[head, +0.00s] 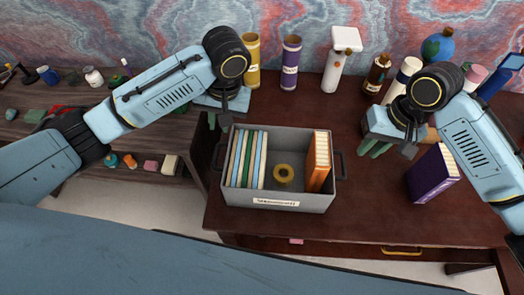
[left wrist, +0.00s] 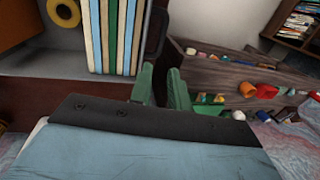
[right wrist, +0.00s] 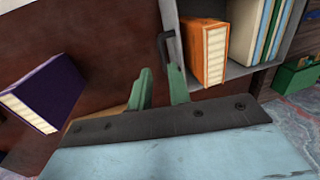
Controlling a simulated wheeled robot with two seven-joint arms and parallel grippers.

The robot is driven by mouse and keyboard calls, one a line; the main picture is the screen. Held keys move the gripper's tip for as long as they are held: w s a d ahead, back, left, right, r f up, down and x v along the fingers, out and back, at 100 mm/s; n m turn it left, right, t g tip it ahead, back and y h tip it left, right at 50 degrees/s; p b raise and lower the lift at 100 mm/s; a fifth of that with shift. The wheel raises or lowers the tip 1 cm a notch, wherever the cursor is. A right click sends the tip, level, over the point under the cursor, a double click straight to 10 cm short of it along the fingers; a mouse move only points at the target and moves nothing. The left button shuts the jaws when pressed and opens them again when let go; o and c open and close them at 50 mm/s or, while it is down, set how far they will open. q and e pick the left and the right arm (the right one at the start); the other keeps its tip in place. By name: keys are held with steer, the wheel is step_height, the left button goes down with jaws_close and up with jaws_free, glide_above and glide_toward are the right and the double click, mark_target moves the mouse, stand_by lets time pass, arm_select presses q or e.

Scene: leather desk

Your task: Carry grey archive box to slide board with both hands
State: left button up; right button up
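The grey archive box (head: 316,203) stands on the dark desk, with a dark handle on each side. It holds several upright books, a brass-coloured roll (head: 284,173) and an orange book (head: 319,160). My left gripper (head: 218,121) is open and empty above the box's left handle (head: 218,156). In the left wrist view, that handle (left wrist: 157,32) shows just beyond the green fingertips. My right gripper (head: 376,147) is open and empty, right of the right handle (head: 341,163). In the right wrist view, that handle (right wrist: 164,46) lies just past the fingertips. I cannot make out a slide board.
A purple book (head: 432,174) stands right of the box. Yellow (head: 252,61) and purple (head: 291,62) cylinders, a white bottle (head: 337,66) and a globe (head: 437,46) line the back. A lower wooden shelf with small items (head: 94,77) is at left.

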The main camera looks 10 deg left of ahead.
mark_target(217, 150)
arm_select(q)
steer(key=shift+s, duration=0.2)
arm_select(e)
steer(key=shift+s, duration=0.2)
